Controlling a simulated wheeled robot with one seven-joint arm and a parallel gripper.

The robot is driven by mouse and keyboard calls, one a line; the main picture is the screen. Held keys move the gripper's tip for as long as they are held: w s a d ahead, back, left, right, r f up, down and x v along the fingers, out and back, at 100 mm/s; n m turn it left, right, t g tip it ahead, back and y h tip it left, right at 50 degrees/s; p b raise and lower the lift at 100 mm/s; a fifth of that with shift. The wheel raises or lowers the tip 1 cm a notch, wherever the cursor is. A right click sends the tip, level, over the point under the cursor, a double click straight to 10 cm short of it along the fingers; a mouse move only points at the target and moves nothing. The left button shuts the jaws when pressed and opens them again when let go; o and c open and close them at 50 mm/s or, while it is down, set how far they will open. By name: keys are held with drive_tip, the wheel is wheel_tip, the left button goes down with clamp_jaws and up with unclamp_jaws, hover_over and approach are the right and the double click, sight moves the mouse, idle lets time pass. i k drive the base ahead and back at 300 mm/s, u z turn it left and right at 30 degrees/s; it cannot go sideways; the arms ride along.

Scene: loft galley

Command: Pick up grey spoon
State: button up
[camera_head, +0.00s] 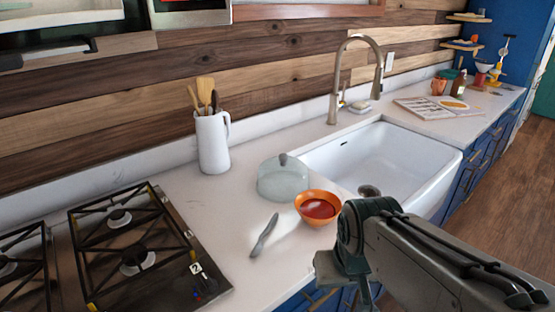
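A grey spoon-like utensil (264,236) lies flat on the white counter, between the stove and an orange bowl. It sits at a slant, one end toward the counter's front edge. My gripper (342,269) is at the lower right, in front of the counter edge and to the right of the spoon, apart from it. Its fingers are not clearly seen, so I cannot tell whether it is open or shut.
The orange bowl (319,207) with red contents stands right of the spoon. A glass lid (283,180) lies behind it. A white pitcher (213,143) of utensils stands at the back. The gas stove (190,262) is left, the sink (420,172) right. Counter around the spoon is clear.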

sight(258, 249)
drive_tip(key=z, duration=1.8)
drive_tip(key=i, duration=1.1)
drive_tip(key=u, duration=3)
